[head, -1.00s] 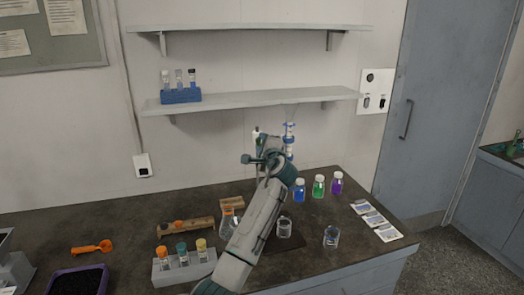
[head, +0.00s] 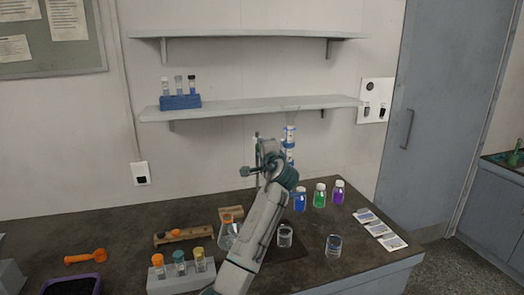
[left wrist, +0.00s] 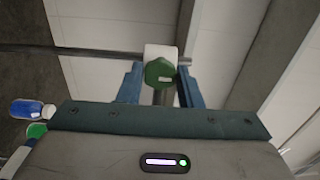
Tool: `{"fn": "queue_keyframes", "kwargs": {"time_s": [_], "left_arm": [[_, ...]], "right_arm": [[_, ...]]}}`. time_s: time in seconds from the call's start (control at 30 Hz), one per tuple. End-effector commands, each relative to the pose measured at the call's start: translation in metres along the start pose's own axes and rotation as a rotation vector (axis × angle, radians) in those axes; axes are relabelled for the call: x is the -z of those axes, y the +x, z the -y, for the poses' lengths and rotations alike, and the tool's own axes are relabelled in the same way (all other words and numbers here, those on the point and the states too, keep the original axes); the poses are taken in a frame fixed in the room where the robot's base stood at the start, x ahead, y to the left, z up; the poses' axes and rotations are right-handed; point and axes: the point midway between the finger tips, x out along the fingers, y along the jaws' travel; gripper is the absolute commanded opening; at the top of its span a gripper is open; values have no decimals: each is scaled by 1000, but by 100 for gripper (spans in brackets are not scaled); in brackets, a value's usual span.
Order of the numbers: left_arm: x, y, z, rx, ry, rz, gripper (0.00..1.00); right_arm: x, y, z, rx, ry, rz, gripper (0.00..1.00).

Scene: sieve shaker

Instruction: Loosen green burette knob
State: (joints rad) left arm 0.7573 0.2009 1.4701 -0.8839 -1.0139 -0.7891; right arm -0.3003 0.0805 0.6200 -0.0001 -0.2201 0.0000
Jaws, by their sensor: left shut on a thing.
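The green knob (left wrist: 159,72) sits in front of a white block (left wrist: 162,52) in the left wrist view. The two blue fingers of my left gripper (left wrist: 160,88) stand on either side of it, and the gripper is shut on it. In the head view my left gripper (head: 265,160) is at the burette stand, under the lower shelf. The burette (head: 289,138), with blue and white bands, stands upright just behind it. The knob is hidden by my wrist in the head view. My right gripper is not in view.
Blue (head: 300,200), green (head: 319,196) and purple (head: 338,192) bottles stand right of my arm. A flask (head: 228,234) stands left of it. Beakers (head: 285,237) (head: 333,246) stand at the front. The lower shelf (head: 250,106) is close above.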

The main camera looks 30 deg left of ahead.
Motion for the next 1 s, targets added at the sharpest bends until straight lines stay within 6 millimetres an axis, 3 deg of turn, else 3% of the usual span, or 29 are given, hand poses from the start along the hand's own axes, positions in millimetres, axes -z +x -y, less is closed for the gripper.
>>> {"fn": "queue_keyframes", "kwargs": {"time_s": [0.07, 0.1, 0.2, 0.57, 1.0], "left_arm": [[0, 0, -1, -1, 0, 0, 9], [0, 0, -1, -1, 0, 0, 38], [0, 0, -1, -1, 0, 0, 53], [1, -7, -2, 0, 0, -1, 53], [1, -88, -4, -2, -4, -2, 53]], "right_arm": [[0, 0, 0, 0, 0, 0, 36], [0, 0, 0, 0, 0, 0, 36], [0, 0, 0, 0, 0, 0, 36], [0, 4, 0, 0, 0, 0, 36], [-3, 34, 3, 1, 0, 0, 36]]}}
